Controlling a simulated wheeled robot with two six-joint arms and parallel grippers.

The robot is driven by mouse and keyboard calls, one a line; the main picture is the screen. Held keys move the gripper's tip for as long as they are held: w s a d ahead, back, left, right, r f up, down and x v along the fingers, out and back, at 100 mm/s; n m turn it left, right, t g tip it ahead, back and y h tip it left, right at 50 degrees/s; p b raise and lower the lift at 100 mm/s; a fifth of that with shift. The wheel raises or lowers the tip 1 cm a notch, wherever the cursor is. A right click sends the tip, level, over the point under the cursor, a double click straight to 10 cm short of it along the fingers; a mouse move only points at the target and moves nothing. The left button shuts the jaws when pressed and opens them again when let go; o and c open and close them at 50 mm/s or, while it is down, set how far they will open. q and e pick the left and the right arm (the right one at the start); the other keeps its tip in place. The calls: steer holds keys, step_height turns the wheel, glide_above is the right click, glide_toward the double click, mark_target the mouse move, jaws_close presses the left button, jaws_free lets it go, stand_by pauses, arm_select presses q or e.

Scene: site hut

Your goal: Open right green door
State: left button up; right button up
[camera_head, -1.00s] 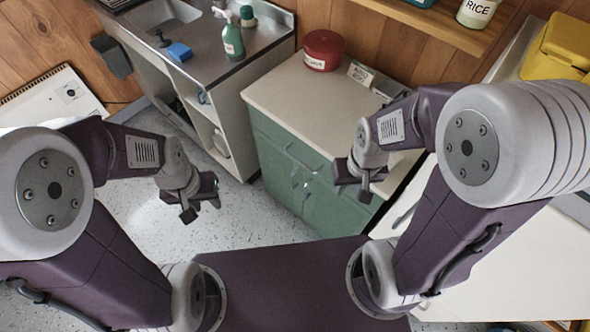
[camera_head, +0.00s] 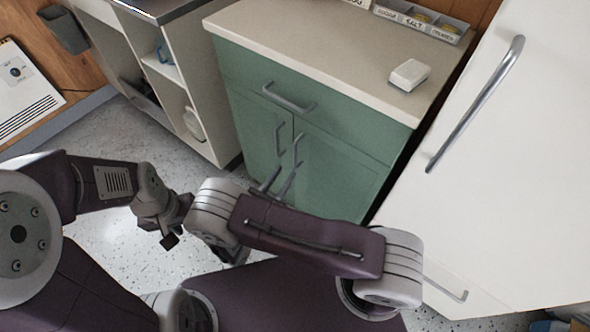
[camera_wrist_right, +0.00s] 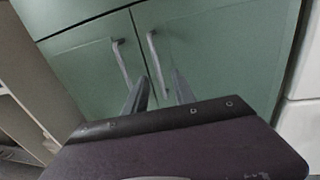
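The green cabinet has a wide drawer above two doors, all shut. The right green door (camera_head: 340,172) has an upright metal handle (camera_head: 298,148) near its left edge; the handle also shows in the wrist view (camera_wrist_right: 155,62). My right gripper (camera_head: 279,183) is open in front of the doors, with its fingers apart and pointing at them. In the wrist view the right door's handle lies ahead, between the fingers (camera_wrist_right: 160,92), and looks clear of them. My left gripper (camera_head: 176,223) is at the lower left over the floor, its fingers apart and empty.
The left door's handle (camera_head: 279,138) is close beside the right one. The drawer handle (camera_head: 288,101) is above. A white block (camera_head: 409,74) lies on the worktop. A white unit with a long handle (camera_head: 478,105) stands close on the right. Speckled floor (camera_head: 115,140) is free at left.

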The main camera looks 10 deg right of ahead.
mark_target(295, 156)
steer(key=b+x, duration=0.2)
steer(key=x, duration=0.5)
steer(key=shift+w+d+f, duration=0.1)
steer(key=shift+w, duration=0.3)
steer(key=shift+w+d, duration=0.3)
steer(key=shift+w, duration=0.15)
jaws_close()
stand_by(0.6)
